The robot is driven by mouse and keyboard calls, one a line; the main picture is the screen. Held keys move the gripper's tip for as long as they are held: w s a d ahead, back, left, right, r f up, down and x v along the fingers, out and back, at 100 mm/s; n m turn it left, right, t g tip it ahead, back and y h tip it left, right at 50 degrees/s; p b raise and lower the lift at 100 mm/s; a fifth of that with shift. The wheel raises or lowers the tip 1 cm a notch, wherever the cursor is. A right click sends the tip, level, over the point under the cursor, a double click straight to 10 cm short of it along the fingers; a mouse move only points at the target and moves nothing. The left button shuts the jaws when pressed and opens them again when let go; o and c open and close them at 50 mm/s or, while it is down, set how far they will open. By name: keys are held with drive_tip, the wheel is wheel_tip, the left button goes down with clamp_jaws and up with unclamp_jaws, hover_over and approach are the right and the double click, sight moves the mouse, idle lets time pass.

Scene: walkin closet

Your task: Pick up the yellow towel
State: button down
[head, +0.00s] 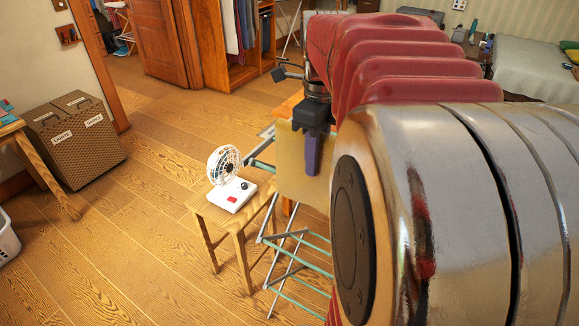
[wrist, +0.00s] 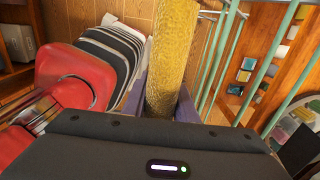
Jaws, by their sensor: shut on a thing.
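The yellow towel (head: 291,165) hangs at my gripper in the head view, beside the drying rack (head: 309,262) with its pale green bars. My gripper (head: 311,165) has purple fingers and points down against the towel. In the wrist view the towel (wrist: 174,55) runs upright between the two purple fingers of my gripper (wrist: 160,102), which is shut on it. The rack's bars (wrist: 211,62) are just to the right of the towel there. My own arm hides part of the rack and the towel's right side in the head view. I cannot tell whether the towel still touches the rack.
A small wooden table (head: 207,208) with a white fan (head: 224,164) stands left of the rack. A woven hamper (head: 75,140) is at the far left. In the wrist view a red chair (wrist: 78,75) is at the left. Open wooden floor lies left of the table.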

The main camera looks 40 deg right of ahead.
wheel_tip(320, 180, up, 14)
drive_tip(key=shift+f, duration=0.2)
drive_tip(key=shift+s, duration=0.1)
idle(0.6)
